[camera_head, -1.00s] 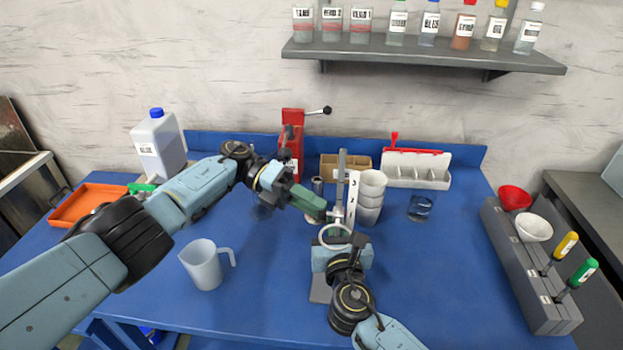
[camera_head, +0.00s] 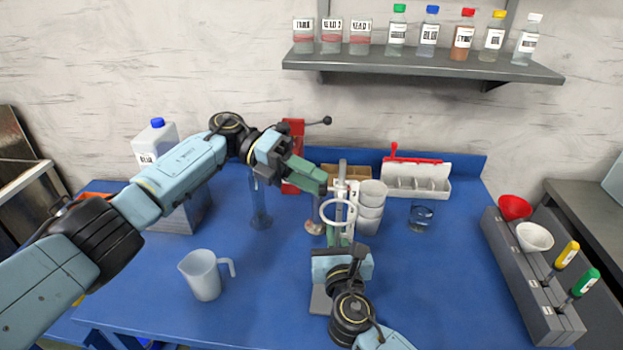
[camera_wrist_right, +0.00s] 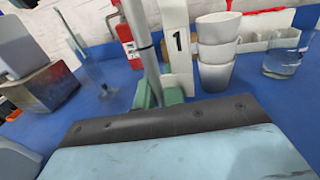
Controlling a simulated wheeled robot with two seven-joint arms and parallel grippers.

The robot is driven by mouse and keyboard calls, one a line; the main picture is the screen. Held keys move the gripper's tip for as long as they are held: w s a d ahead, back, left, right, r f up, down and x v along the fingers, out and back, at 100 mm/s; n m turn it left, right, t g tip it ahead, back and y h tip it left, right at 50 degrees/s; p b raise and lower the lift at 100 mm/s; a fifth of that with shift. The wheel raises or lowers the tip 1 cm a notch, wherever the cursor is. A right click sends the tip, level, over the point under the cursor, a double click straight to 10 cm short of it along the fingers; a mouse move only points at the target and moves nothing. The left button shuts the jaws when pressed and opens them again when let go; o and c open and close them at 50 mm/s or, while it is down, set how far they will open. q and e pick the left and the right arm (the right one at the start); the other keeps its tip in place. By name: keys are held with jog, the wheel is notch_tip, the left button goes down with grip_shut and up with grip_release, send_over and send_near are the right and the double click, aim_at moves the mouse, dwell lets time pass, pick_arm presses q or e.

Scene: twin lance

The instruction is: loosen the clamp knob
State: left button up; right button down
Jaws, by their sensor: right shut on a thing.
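The metal rod (camera_head: 343,169) of a stand rises from a grey base plate (camera_head: 320,300) at the table's middle. A white ring (camera_head: 338,213) on a clamp sits high on the rod. The clamp knob cannot be made out; my left gripper covers that area. My left gripper (camera_head: 322,184) comes in from the left, its green fingers against the clamp beside the rod; whether they are closed on the knob is unclear. My right gripper (camera_head: 340,241) is below the ring, shut on the rod. Its green fingertips flank the rod in the right wrist view (camera_wrist_right: 158,97).
Stacked white cups (camera_head: 371,208) and a white number strip (camera_wrist_right: 178,45) stand close right of the rod. A tall glass cylinder (camera_head: 260,205) is left, a pitcher (camera_head: 204,275) front left. A glass beaker (camera_head: 421,215) and a grey tool rack (camera_head: 535,285) are right.

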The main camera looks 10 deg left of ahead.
pick_arm(q)
jog(key=s+a+f+m+t+h, duration=0.15)
jog(key=a+m+t+h, duration=0.25)
jog(key=a+m+t, duration=0.5)
jog(key=d+m+g, duration=0.1)
jog(key=d+g, duration=0.1)
jog(key=d, duration=0.7)
jog(key=shift+w+r, duration=0.15)
jog(key=shift+w, duration=0.15)
jog(key=shift+d, duration=0.1)
